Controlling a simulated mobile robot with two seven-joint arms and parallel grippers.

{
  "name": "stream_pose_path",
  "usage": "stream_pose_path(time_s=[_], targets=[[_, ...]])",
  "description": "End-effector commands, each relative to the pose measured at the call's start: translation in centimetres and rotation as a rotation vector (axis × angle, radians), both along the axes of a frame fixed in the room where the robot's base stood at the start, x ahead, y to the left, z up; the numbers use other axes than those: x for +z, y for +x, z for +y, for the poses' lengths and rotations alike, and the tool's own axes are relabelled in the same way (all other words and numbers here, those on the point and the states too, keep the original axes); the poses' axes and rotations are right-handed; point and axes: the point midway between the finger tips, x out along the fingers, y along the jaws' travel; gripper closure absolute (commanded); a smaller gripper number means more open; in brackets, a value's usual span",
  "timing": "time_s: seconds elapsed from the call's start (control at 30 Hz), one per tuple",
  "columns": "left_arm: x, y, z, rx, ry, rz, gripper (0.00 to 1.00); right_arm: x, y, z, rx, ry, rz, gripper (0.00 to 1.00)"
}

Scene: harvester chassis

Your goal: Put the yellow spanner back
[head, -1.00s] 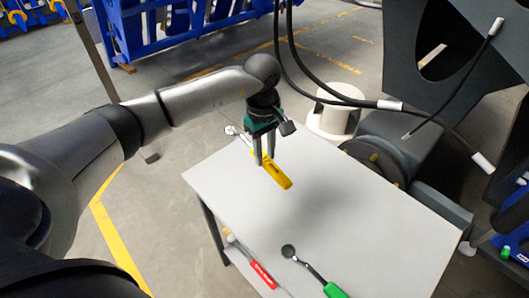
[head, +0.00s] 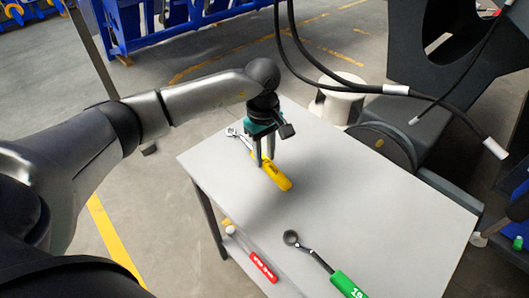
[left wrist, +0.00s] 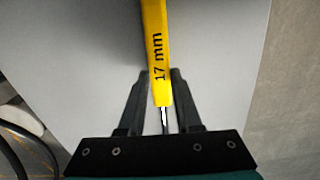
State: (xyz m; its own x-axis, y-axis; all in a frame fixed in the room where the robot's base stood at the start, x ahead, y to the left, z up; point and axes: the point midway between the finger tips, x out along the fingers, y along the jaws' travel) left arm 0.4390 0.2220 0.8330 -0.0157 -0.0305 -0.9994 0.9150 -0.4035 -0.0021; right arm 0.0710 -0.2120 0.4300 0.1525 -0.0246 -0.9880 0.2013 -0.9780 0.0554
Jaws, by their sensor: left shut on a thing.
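The yellow spanner (head: 279,179) has a yellow handle and a metal ring end pointing to the far left. My left gripper (head: 264,163) points down over the white table (head: 370,190) and is shut on the spanner near where handle meets shaft. In the left wrist view the yellow handle (left wrist: 155,45), marked "17 mm", runs up from between the fingers (left wrist: 160,75). The spanner is over the tabletop near its left end; I cannot tell whether it touches the surface. My right gripper is not in view.
A green-handled spanner (head: 347,284) lies on the table's near part. Dark machinery with hanging hoses (head: 440,98) stands right of the table. The middle of the tabletop is clear.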

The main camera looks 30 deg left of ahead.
Motion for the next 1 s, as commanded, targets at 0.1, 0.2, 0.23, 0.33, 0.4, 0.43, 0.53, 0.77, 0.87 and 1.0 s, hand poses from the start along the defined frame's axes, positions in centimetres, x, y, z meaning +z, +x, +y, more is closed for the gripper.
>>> stream_pose_path(time_s=[0.1,0.2,0.23,0.33,0.4,0.43,0.53,0.77,0.87,1.0], targets=[[0.0,0.1,0.0,0.001,-0.001,-0.002,1.00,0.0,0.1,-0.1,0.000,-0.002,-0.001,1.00],[0.0,0.1,0.0,0.000,-0.001,-0.002,1.00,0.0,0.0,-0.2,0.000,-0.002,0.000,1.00],[0.0,0.1,0.0,0.000,-0.001,-0.002,1.00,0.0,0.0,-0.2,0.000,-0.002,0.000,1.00],[0.0,0.0,0.0,0.000,-0.001,-0.002,0.59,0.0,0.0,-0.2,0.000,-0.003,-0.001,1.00],[0.0,0.0,0.0,0.000,0.000,-0.001,0.51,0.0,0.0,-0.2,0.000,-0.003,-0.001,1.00],[0.0,0.0,0.0,0.000,0.000,-0.001,0.48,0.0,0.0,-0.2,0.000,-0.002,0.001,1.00],[0.0,0.0,0.0,0.000,0.000,-0.001,0.37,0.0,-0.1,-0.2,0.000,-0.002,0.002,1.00],[-0.1,0.0,0.0,0.000,0.000,0.001,0.32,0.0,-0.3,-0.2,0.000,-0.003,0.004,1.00],[0.1,0.0,0.0,0.000,0.000,0.001,0.32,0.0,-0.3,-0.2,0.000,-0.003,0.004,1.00],[1.6,0.1,0.1,0.001,0.001,-0.001,0.32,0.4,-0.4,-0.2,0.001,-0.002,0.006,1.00]])
